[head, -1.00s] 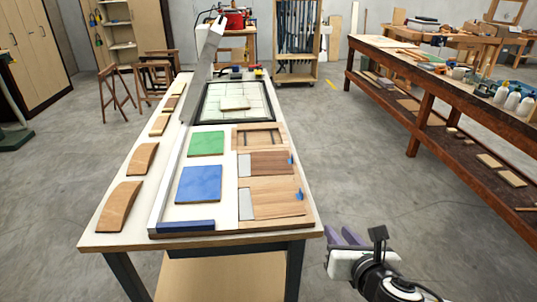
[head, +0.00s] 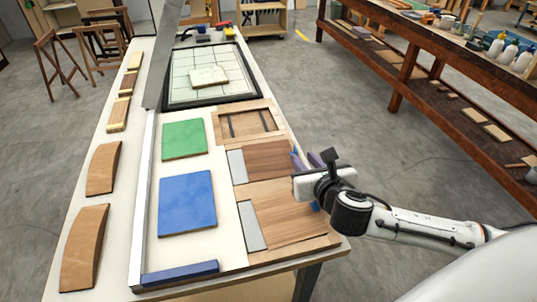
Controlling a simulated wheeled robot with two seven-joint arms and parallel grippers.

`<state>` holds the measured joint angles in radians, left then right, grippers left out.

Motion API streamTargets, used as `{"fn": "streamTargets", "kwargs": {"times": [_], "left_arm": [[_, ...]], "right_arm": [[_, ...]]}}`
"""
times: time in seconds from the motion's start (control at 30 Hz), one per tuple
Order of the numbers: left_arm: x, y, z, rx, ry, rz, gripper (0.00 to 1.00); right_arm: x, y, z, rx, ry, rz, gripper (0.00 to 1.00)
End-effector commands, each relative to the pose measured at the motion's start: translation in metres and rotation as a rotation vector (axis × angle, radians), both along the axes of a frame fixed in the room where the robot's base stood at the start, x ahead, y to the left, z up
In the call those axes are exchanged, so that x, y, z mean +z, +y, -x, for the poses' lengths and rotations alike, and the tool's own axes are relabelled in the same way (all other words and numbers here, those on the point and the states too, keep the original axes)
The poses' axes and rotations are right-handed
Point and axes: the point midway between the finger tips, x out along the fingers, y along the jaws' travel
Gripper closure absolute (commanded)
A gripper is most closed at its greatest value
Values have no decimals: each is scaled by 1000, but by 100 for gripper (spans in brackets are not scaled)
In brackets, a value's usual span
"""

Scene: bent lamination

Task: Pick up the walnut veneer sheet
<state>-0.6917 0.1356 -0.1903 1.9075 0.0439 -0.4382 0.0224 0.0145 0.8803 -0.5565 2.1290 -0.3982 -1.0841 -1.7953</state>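The walnut veneer sheet (head: 266,160) looks to be the darker brown sheet on the right side of the table, with a pale grey strip at its left end. It lies flat on a wooden tray, between an empty-looking framed slot and a lighter brown sheet (head: 292,212). My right gripper (head: 307,159) is at the table's right edge, by the walnut sheet's right end. Its two purple fingers point away from me and stand apart with nothing seen between them. Whether they touch the sheet cannot be told. My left gripper is not in view.
A blue square (head: 187,203) and a green square (head: 184,140) lie left of the sheets. Curved wooden pieces (head: 84,247) line the table's left edge. A black-framed gridded mat (head: 176,91) lies farther back. A slanted grey bar (head: 165,55) rises beside it. Open floor is right of the table.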

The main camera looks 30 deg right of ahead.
Motion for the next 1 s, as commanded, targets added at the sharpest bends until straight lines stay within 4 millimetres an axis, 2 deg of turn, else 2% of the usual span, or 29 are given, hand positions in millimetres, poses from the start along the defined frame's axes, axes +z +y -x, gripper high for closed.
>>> {"fn": "streamTargets", "kwargs": {"times": [0.23, 0.5, 0.8, 0.97, 1.0], "left_arm": [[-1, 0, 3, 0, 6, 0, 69], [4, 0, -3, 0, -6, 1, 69], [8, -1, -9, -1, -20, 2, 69], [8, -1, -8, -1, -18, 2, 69], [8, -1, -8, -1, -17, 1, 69]], "right_arm": [[-8, -6, -19, -2, 0, -1, 75], [-22, -17, -52, -2, 0, -1, 75], [-24, -18, -57, 1, 0, -1, 75], [-24, -18, -57, 1, 0, -1, 100], [-24, -18, -57, 1, 0, -1, 100]]}}
